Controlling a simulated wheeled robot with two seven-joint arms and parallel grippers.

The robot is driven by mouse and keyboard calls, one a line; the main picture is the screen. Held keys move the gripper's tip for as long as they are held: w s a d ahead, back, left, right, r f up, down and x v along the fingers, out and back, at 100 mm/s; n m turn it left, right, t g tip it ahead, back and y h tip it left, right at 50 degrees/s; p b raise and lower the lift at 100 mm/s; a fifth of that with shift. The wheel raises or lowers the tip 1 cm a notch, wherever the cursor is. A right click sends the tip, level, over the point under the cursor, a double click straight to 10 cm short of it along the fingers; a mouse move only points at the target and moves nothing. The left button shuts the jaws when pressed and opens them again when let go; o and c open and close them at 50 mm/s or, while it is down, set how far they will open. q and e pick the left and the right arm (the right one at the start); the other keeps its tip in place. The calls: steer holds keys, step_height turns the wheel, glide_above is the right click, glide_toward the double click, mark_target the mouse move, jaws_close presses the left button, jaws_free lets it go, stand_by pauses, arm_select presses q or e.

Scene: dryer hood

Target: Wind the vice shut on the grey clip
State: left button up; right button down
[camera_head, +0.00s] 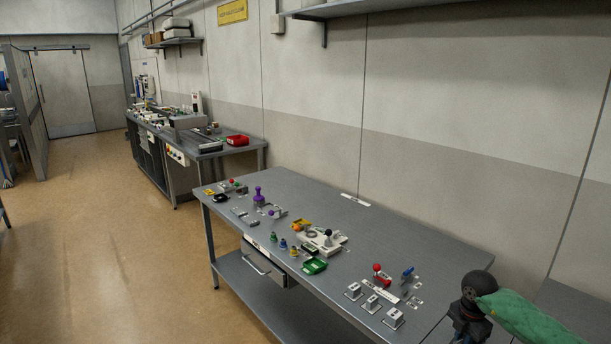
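The workbench (420,240) carries several small fixtures, too small for me to tell surely which is the vice or the grey clip. Low grey pieces (244,216) lie on its left part, beside a small fixture with a purple knob (259,194). A pale fixture with a black-knobbed lever (325,241) sits near the middle. My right gripper (466,326) is low at the right, by the bench's right end, below a green-sleeved arm. It points down and its fingers are not clearly seen. My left gripper is out of view.
A green tray (314,267) sits at the bench's front edge. A red-knobbed fixture (381,276) and several grey blocks (370,304) stand toward the right. The bench's back strip is mostly clear. A second bench with a red bin (238,141) stands beyond.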

steer(key=shift+m, duration=0.5)
steer(key=shift+m+p, duration=0.3)
steer(key=shift+m, duration=0.4)
steer(key=shift+m+p, duration=0.3)
steer(key=shift+m, duration=0.9)
